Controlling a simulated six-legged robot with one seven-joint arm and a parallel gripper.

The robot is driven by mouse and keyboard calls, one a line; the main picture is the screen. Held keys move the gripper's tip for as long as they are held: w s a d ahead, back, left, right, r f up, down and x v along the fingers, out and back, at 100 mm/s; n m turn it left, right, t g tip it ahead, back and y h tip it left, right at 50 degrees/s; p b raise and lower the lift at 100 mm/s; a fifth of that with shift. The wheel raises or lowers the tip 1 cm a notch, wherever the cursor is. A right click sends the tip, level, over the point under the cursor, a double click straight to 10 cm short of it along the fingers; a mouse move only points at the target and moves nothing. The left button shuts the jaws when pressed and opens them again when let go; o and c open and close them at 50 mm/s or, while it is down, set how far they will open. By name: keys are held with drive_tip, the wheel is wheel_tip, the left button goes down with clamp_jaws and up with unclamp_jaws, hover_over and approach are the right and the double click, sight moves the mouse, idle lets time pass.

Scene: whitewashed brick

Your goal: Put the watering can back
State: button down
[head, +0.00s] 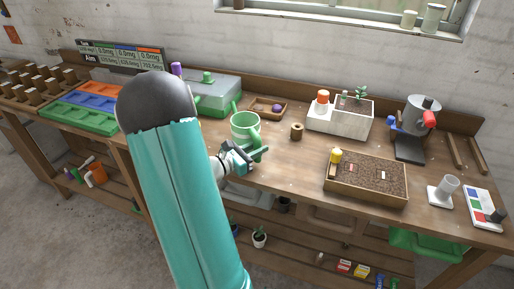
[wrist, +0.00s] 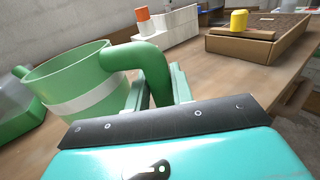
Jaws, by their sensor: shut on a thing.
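The watering can (head: 244,126) is a green round vessel with a white band and a thick curved handle. It is upright over the middle of the workbench (head: 275,172). My gripper (head: 241,157) is at its near side, shut on the handle. In the wrist view, the can (wrist: 80,82) is at the left and its handle curves down between the two fingers of my gripper (wrist: 160,92). I cannot tell whether the can's base touches the bench. My arm hides part of the bench to the left.
A grey box with a green knob (head: 216,98) stands behind the can. Further right are a white planter (head: 340,117) and a soil tray (head: 367,183). Bare bench lies between.

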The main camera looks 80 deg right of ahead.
drive_tip(key=c, duration=1.2)
unclamp_jaws()
drive_tip(key=shift+f, duration=0.1)
drive_tip(key=shift+w+a+r, duration=0.15)
drive_tip(key=shift+r, duration=0.05)
drive_tip(key=v, duration=1.1)
drive_tip(key=shift+a, duration=0.3)
drive_tip(key=shift+w+r, duration=0.1)
drive_tip(key=shift+w, duration=0.05)
